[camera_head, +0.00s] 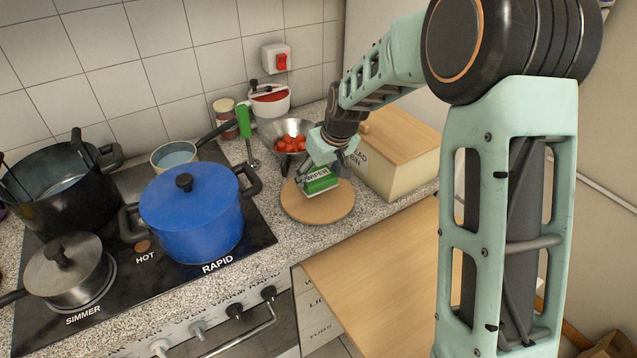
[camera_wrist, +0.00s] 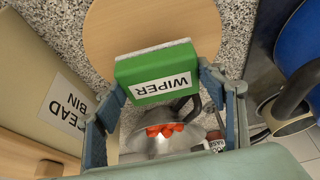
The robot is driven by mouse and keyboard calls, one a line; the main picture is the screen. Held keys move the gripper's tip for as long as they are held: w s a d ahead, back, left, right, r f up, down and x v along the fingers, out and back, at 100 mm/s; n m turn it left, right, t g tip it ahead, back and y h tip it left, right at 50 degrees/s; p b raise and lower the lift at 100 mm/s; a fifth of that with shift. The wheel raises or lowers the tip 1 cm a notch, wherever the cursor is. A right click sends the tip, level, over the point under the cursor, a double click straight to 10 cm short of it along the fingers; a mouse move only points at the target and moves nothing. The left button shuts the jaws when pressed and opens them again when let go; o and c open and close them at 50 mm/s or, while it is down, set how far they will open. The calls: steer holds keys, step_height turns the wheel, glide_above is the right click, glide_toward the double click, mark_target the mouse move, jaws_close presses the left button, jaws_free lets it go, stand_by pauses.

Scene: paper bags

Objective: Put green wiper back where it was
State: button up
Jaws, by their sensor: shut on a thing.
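The green wiper (camera_head: 320,182) is a block with a white label reading WIPER. My gripper (camera_head: 325,164) is shut on it above a round wooden board (camera_head: 318,212) on the counter. In the wrist view the wiper (camera_wrist: 158,88) sits between the two fingers of my gripper (camera_wrist: 160,95), with a pale layer along its far edge. The round board (camera_wrist: 190,20) shows beyond it. I cannot tell whether the wiper touches the board.
A bread bin (camera_head: 395,160) stands right of the board. A metal bowl of red pieces (camera_head: 290,140) is behind it. A blue pot (camera_head: 192,215) and other pans are on the hob at left. A green-handled utensil (camera_head: 245,122) stands near the bowl. Counter (camera_head: 285,245) in front is clear.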

mark_target(321, 179)
steer(key=shift+f, duration=1.55)
steer(key=shift+f, duration=0.1)
steer(key=shift+f, duration=0.2)
steer(key=o, duration=1.2)
steer(key=shift+r, duration=0.1)
steer(key=shift+r, duration=0.1)
steer(key=shift+r, duration=0.25)
steer(key=v, duration=1.1)
steer(key=shift+d+r+b, duration=0.1)
steer(key=shift+r+b, duration=0.2)
steer(key=shift+r, duration=0.05)
